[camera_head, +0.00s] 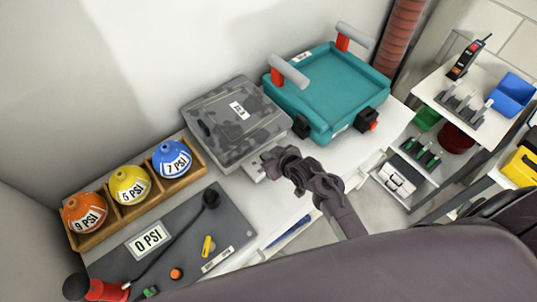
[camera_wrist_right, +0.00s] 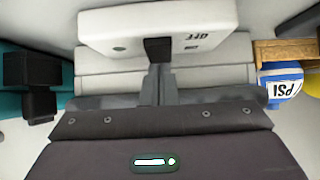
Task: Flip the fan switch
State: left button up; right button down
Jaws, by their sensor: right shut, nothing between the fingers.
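A small pale switch box sits on the tabletop in front of the camouflage case; its edge (camera_head: 257,172) shows in the head view beside my right gripper (camera_head: 266,160), which covers most of it. In the right wrist view the switch box (camera_wrist_right: 110,30) has a dark switch (camera_wrist_right: 158,48), a green dot and an upside-down "OFF" label. My right gripper (camera_wrist_right: 158,85) is shut and empty, its fingertips right at the dark switch. I cannot tell whether they touch it. My left gripper is not in view.
A camouflage case (camera_head: 235,145) and a teal case (camera_head: 333,92) with red-posted handles stand behind. A wooden tray (camera_head: 96,237) holds orange, yellow and blue balls at left. A dark panel (camera_head: 235,229) lies in front. Shelves (camera_head: 497,139) stand at right.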

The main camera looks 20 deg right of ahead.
jog(key=shift+w+a+r+g+p, duration=0.15)
jog(key=shift+g+p, duration=0.25)
jog(key=shift+p, duration=0.4)
jog(key=shift+f+b, duration=0.35)
jog(key=shift+f, duration=0.05)
jog(key=shift+w+a+r, duration=0.2)
jog(key=shift+w+r, duration=0.05)
jog(key=shift+w, duration=0.5)
jog(key=shift+s, duration=0.1)
jog(key=v, duration=0.7)
jog(key=shift+s+r, duration=0.2)
jog(key=shift+s, duration=0.1)
